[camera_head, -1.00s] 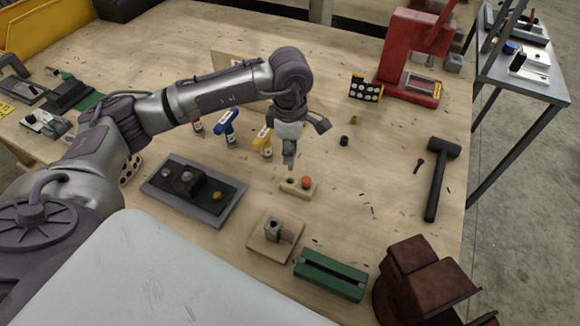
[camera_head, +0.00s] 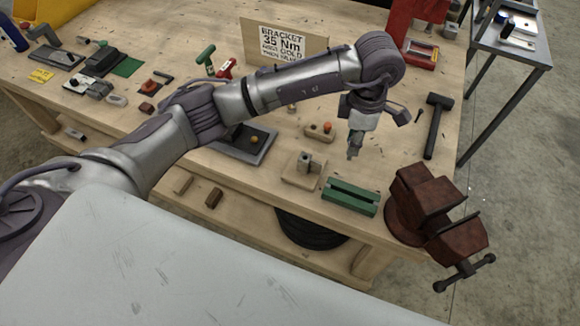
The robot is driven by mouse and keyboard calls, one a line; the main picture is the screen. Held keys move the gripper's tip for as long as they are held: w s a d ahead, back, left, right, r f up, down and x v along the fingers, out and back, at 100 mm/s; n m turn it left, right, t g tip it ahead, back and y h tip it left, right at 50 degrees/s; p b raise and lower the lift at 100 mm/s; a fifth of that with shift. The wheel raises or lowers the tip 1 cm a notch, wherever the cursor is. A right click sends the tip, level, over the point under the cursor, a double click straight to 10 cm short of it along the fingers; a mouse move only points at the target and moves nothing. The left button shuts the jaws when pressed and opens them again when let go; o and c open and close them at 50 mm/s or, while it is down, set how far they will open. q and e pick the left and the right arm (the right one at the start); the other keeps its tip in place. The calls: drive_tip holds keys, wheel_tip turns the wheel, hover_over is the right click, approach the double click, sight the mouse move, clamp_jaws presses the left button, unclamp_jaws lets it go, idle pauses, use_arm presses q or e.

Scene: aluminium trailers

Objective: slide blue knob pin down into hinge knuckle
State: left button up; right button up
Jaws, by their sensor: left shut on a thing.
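My left gripper (camera_head: 353,153) points down above the bench, to the right of the hinge knuckle and apart from it. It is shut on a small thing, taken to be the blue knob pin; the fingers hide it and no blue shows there. The hinge knuckle (camera_head: 304,163) is an upright grey metal piece on a square wooden base (camera_head: 290,176). Behind it a small wooden holder (camera_head: 312,134) carries an orange knob (camera_head: 327,126), with a dark hole beside it. My right gripper is out of view.
A green slotted block (camera_head: 350,196) lies below the gripper at the bench's front edge. A rusty red vise (camera_head: 425,200) stands to its right. A grey tray (camera_head: 245,148) is left, partly under my arm.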

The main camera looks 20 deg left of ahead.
use_arm(q)
drive_tip(key=a+f+b, duration=0.1)
drive_tip(key=a+f, duration=0.2)
drive_tip(key=w+a+f+b, duration=0.1)
drive_tip(key=a+f, duration=0.3)
drive_tip(key=w+a+f+b, duration=0.1)
drive_tip(key=a+f, duration=0.3)
drive_tip(key=shift+a+f+b, duration=0.15)
drive_tip(key=shift+b, duration=0.15)
drive_tip(key=shift+f, duration=0.25)
drive_tip(key=o, duration=0.9)
drive_tip(key=shift+r, duration=0.1)
drive_tip(key=shift+o, duration=0.2)
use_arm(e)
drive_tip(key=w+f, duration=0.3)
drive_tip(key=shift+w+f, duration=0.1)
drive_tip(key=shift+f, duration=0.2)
use_arm(q)
drive_tip(key=shift+r, duration=0.1)
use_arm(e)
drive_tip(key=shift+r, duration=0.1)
